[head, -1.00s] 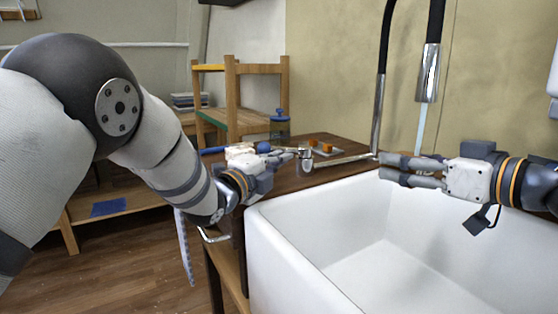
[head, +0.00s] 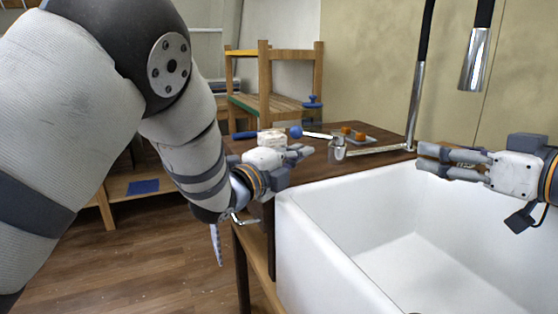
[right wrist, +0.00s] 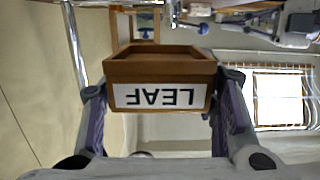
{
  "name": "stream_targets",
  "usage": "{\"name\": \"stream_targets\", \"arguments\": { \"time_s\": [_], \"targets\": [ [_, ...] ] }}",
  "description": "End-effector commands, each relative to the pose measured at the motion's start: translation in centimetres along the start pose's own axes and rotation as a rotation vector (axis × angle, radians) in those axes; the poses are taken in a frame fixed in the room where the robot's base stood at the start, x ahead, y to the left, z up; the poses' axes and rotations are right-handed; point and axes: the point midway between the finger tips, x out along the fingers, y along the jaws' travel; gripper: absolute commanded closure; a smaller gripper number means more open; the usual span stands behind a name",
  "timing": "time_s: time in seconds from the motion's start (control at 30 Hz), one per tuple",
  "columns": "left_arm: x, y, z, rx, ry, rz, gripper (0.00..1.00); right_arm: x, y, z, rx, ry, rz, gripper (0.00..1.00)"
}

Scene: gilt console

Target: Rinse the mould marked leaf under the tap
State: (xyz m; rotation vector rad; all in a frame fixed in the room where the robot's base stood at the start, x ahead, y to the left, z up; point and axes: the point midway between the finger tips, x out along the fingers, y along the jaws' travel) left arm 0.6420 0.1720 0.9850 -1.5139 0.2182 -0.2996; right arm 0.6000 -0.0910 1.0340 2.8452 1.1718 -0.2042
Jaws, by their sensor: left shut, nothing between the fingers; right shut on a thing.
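The mould marked leaf (right wrist: 158,65) is a brown wooden block with a white LEAF label, upside down in the right wrist view. The chrome tap lever (head: 338,150) stands at the end of a bar behind the sink. My left gripper (head: 308,153) is shut and empty, just left of the lever and apart from it.
The white sink (head: 312,245) is open below my right gripper. On the dark wooden counter (head: 311,174) behind lie a small tray with orange pieces (head: 353,134) and a blue ball-ended thing (head: 296,132). A wooden rack (head: 264,80) stands behind. Floor is free at left.

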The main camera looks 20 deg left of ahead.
Motion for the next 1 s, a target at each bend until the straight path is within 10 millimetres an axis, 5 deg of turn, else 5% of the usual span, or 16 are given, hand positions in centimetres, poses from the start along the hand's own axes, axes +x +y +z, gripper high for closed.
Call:
{"name": "stream_targets", "arguments": {
  "time_s": [0.1,0.3,0.7,1.0],
  "targets": [
    [-3.3,0.1,0.7,-0.002,-0.003,0.002,1.00,0.0,0.0,0.0,0.000,0.001,0.000,0.75],
    [-6.8,0.1,1.4,-0.001,-0.001,0.000,1.00,0.0,0.0,0.0,0.000,0.001,0.000,0.75],
    [-7.5,-0.1,1.4,-0.001,0.000,-0.003,1.00,-0.1,-0.1,-0.1,-0.001,0.001,0.000,0.75],
    [-7.7,-3.5,1.5,0.011,-0.001,-0.038,1.00,-1.8,-1.3,-0.3,-0.005,0.005,0.001,0.75]
  ]
}}
